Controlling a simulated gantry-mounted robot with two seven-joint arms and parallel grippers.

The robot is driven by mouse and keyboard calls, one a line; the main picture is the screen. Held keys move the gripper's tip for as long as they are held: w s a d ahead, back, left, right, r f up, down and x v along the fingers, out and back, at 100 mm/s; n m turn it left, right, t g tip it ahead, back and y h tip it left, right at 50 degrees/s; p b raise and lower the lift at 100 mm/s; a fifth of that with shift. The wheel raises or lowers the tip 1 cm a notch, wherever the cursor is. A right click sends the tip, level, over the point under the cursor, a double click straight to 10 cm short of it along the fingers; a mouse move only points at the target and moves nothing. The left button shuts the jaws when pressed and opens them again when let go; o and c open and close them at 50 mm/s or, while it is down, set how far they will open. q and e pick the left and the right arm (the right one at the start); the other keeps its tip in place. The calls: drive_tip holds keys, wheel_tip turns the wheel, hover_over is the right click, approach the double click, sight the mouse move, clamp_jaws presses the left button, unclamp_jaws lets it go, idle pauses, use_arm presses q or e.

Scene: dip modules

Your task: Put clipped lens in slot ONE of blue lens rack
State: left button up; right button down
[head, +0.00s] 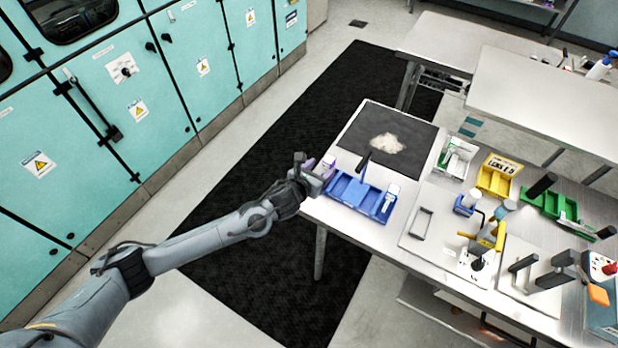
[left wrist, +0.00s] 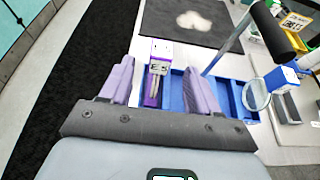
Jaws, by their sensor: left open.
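The blue lens rack (head: 347,186), divided into compartments, lies on the table near its left edge; it also shows in the left wrist view (left wrist: 229,92). My left gripper (head: 318,176) is open at the rack's left end. In the left wrist view its fingers (left wrist: 158,84) are spread, with a purple-and-white block (left wrist: 156,72) seen between them, not visibly gripped. I cannot read any slot labels. My right gripper is not in view.
A black mat (head: 360,125) with a pale patch lies behind. Yellow (head: 497,178) and green (head: 549,203) bins stand to the right. A metal tray (head: 420,245) with a handle is at front.

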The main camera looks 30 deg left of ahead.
use_arm(q)
drive_tip(key=s+d+f+n+g, duration=0.1)
drive_tip(key=s+d+n+g, duration=0.15)
drive_tip(key=s+n, duration=0.65)
drive_tip(key=s+d+f+n+g, duration=0.1)
drive_tip(key=s+d+n+g, duration=0.15)
drive_tip(key=s+n, duration=0.65)
drive_tip(key=s+a+f+n+g, duration=0.1)
drive_tip(key=s+a+n+g, duration=0.1)
drive_tip(key=s+n, duration=0.6)
drive_tip(key=s+a+n+g+y, duration=0.1)
drive_tip(key=s+a+n+g, duration=0.2)
drive_tip(key=s+n, duration=0.6)
drive_tip(key=s, duration=0.3)
drive_tip(key=shift+a+f, duration=0.4)
